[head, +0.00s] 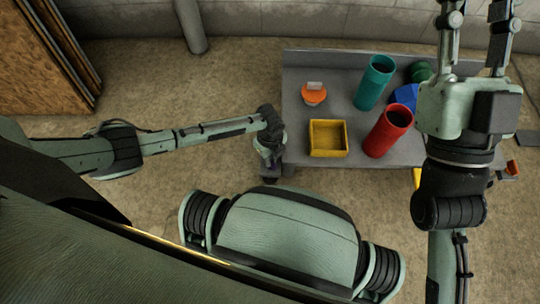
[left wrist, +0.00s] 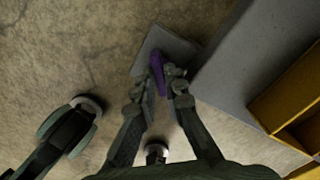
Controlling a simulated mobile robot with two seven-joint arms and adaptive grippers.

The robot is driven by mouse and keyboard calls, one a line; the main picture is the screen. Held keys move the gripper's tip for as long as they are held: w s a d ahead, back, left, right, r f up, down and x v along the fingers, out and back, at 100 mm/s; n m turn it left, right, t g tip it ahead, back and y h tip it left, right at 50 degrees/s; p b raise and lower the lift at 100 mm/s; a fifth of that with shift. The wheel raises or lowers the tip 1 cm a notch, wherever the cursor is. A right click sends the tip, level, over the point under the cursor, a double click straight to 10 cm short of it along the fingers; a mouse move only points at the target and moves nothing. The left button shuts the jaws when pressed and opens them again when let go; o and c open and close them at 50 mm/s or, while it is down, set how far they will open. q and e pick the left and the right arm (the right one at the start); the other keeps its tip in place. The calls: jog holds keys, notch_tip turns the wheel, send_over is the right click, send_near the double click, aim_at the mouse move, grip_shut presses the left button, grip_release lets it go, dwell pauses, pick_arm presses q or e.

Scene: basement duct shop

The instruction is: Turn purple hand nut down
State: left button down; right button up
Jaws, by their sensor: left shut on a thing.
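The purple hand nut (left wrist: 157,72) shows in the left wrist view between the fingertips of my left gripper (left wrist: 162,80). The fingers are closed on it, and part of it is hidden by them. Behind it is a flat grey plate (left wrist: 178,46) beside the table's edge. In the head view my left gripper (head: 270,160) is at the table's left front corner, pointing down, and it hides the nut there. My right gripper (head: 477,40) is raised at the upper right with its two fingers wide apart and nothing visible between them; the fingertips run to the frame's top edge.
The grey table (head: 300,135) carries a yellow bin (head: 328,152), a teal cylinder (head: 375,82), a red cylinder (head: 388,131), an orange-topped item (head: 314,94), and blue (head: 405,97) and green (head: 420,71) things. Bare floor lies left of the table.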

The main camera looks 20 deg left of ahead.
pick_arm(q)
jog(key=shift+m, duration=0.9)
jog(key=m, duration=0.2)
jog(key=shift+m, duration=0.4)
jog(key=m, duration=0.2)
jog(key=shift+m, duration=0.3)
jog(key=shift+s+d+m, duration=0.1)
jog(key=shift+m, duration=0.4)
pick_arm(e)
jog(key=shift+w+a+f+g, duration=0.1)
jog(key=shift+f+g, duration=0.05)
jog(key=shift+g, duration=0.15)
pick_arm(q)
jog(key=c, duration=1.6)
grip_release()
